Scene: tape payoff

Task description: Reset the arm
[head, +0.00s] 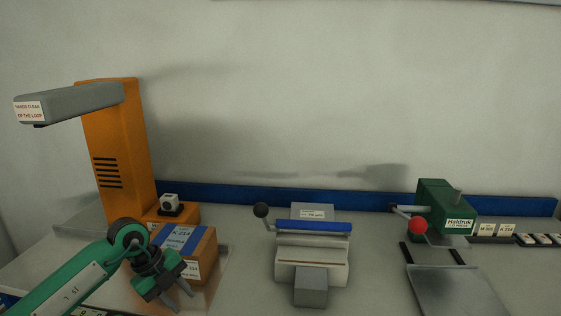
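My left arm, green with dark joints, comes in from the lower left. Its gripper (182,300) points down and to the right in front of a brown box (204,250) with a blue band and white labels. The two grey fingers are apart, with nothing seen between them. The gripper overlaps the box's front in the picture; I cannot tell whether they touch. My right gripper is not in view.
An orange column machine (115,140) with a grey overhead arm (75,100) stands at left behind the box. A grey device (312,252) with a black-knobbed lever stands mid-table. A green machine (440,205) with a red-knobbed lever (417,226) stands right. Bare table lies between them.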

